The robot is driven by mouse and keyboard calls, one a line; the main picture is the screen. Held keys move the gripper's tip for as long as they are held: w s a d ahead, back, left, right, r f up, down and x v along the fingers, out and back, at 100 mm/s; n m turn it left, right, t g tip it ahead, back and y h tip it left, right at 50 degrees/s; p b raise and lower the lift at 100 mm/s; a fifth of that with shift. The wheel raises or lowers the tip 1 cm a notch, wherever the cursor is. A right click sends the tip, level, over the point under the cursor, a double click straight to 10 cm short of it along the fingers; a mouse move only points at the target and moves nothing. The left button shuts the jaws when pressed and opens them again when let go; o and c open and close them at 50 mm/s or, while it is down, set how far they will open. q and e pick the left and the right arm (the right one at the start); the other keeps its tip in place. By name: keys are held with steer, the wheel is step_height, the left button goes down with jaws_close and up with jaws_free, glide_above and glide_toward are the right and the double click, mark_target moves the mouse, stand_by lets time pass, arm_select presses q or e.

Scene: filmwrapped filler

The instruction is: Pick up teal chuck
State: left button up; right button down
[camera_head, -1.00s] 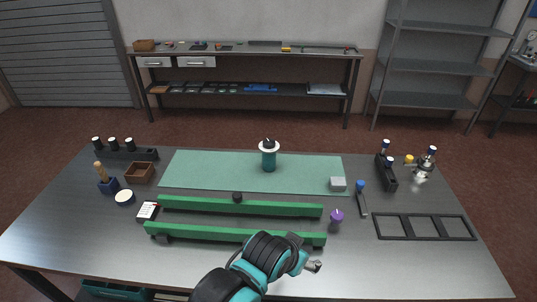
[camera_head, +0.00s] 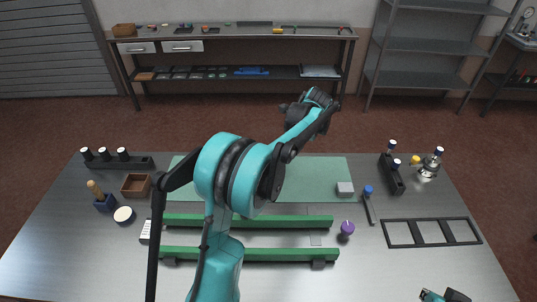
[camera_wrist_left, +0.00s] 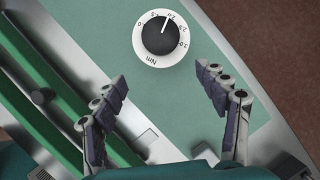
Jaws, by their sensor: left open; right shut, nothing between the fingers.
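The teal chuck's white dial top with a black centre knob (camera_wrist_left: 158,34) shows in the left wrist view, above the green mat (camera_wrist_left: 185,105). Its body is hidden beneath the dial. In the head view my left arm covers the chuck. My left gripper (camera_wrist_left: 161,76) is open, its two fingers spread short of the dial, with nothing between them. In the head view the left gripper's fingers cannot be made out behind the wrist. My right gripper (camera_head: 446,296) is shut and empty, partly cut off at the bottom right edge.
Two green rails (camera_head: 290,222) lie in front of the mat. A grey block (camera_head: 345,188), blue-handled tool (camera_head: 368,192) and purple knob (camera_head: 347,228) stand to the right. A black frame (camera_head: 398,233) lies farther right. A brown box (camera_head: 136,185) is at left.

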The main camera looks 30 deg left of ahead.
arm_select(q)
steer(key=shift+m, duration=0.3)
steer(key=x, duration=0.2)
steer(key=b+x, duration=0.1)
steer(key=x, duration=0.3)
steer(key=shift+w+a, duration=0.35)
steer(key=shift+a, duration=0.05)
steer(key=b+x, duration=0.1)
steer(key=x, duration=0.5)
steer(key=shift+a+f+b, duration=0.15)
steer(key=shift+f+b, duration=0.2)
steer(key=shift+b, duration=0.05)
steer(key=shift+r, duration=0.1)
steer(key=c, duration=1.6)
